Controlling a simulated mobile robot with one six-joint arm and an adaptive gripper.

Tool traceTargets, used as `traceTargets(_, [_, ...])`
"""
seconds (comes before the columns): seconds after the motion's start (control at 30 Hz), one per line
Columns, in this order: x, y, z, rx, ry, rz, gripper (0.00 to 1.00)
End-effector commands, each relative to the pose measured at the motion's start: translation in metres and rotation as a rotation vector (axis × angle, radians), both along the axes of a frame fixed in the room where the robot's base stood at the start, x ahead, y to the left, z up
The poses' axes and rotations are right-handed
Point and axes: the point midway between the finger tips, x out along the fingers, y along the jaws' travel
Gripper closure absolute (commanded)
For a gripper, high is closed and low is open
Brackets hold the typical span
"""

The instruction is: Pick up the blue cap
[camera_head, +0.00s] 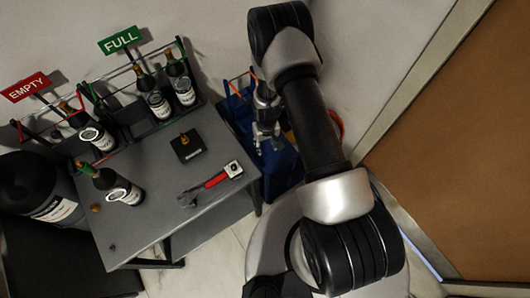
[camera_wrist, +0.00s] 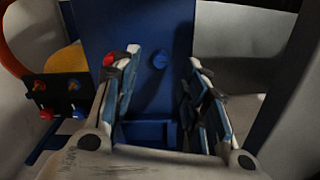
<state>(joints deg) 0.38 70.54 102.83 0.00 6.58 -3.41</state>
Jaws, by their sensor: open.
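In the wrist view a round blue cap (camera_wrist: 159,60) sits on an upright blue panel (camera_wrist: 165,20), between the fingertips as seen from the camera and beyond them. My gripper (camera_wrist: 164,62) is open, its two fingers apart with nothing between them. A red cap (camera_wrist: 109,59) is on the same panel at the left, partly behind the left finger. In the head view my gripper (camera_head: 267,144) hangs over the blue rig (camera_head: 279,168) right of the table. The blue cap cannot be made out there.
A small dark plate (camera_wrist: 58,92) at the left carries red and blue knobs. The grey table (camera_head: 160,195) holds a red-handled tool (camera_head: 215,180), a black block (camera_head: 187,146) and a dark bottle (camera_head: 119,190). More bottles stand in racks under FULL (camera_head: 120,40) and EMPTY (camera_head: 26,87) signs.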

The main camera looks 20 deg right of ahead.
Motion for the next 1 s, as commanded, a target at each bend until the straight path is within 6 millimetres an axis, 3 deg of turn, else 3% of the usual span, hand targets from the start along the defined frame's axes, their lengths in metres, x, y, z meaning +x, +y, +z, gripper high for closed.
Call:
traceTargets(0.33, [0.003,0.002,-0.047,-0.001,0.002,0.000,0.59])
traceTargets(0.6, [0.004,0.002,-0.049,-0.001,0.001,0.000,0.60])
traceTargets(1.0, [0.004,0.002,-0.049,-0.001,0.001,0.000,0.86])
